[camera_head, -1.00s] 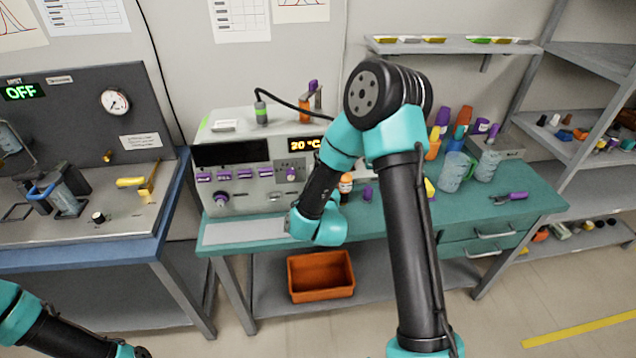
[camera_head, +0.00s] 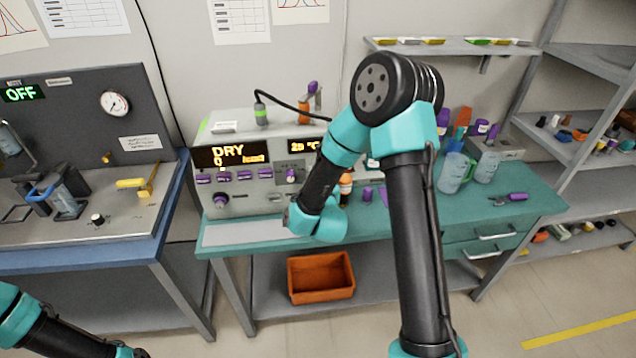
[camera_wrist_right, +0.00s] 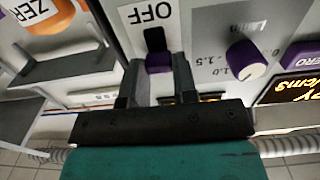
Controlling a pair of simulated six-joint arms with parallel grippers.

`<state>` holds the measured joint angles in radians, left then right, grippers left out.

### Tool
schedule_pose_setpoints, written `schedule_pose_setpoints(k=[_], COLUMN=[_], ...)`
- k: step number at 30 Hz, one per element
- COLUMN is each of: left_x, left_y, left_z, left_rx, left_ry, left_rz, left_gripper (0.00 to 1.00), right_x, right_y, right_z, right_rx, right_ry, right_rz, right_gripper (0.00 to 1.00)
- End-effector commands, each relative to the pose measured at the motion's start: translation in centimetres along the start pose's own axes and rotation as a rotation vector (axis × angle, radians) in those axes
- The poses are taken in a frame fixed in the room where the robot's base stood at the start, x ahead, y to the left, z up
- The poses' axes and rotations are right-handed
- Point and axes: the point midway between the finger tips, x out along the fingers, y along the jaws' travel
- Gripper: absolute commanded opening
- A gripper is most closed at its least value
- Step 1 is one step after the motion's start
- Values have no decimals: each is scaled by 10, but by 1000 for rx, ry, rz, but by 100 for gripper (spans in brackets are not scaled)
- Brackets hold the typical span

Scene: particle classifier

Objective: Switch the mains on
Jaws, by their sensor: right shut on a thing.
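The grey instrument (camera_head: 262,190) on the green bench has a lit display (camera_head: 232,156) reading DRY and a smaller lit one (camera_head: 304,146) reading 20 °C. In the right wrist view a purple-tipped switch lever (camera_wrist_right: 158,62) sits in a dark slot beside an OFF label. My right gripper (camera_wrist_right: 158,84) is shut on this lever, one finger on each side. In the head view my right wrist is in front of the instrument's right part and the fingers are hidden. Only part of my left arm shows at bottom left, its gripper out of view.
A purple knob (camera_wrist_right: 246,60) is close beside the gripper. Bottles stand on the bench near my right arm, with beakers (camera_head: 455,172) further right. An orange bin (camera_head: 320,278) is on the lower shelf. Another panel at left reads OFF (camera_head: 20,93).

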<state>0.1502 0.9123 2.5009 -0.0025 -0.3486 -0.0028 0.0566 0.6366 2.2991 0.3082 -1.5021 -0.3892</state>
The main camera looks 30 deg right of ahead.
Motion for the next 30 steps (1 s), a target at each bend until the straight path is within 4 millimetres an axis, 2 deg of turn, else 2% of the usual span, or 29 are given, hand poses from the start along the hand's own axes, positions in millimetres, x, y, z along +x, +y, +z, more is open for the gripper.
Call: schedule_pose_setpoints(k=[9,10,18,26,30], left_x=[0,0,0,0,0], left_y=[0,0,0,0,0], left_z=[0,0,0,0,0], left_rx=[0,0,0,0,0], left_ry=[0,0,0,0,0], left_rz=[0,0,0,0,0], left_gripper=[43,43,43,43,43], right_x=[0,0,0,-1,-8], right_y=[0,0,0,0,-4], right_z=[-5,-5,-4,-3,-3], right_rx=[1,1,1,1,1], right_ry=[7,7,4,3,2], right_rz=[0,0,0,-1,-5], right_gripper=[0,29,53,53,53])
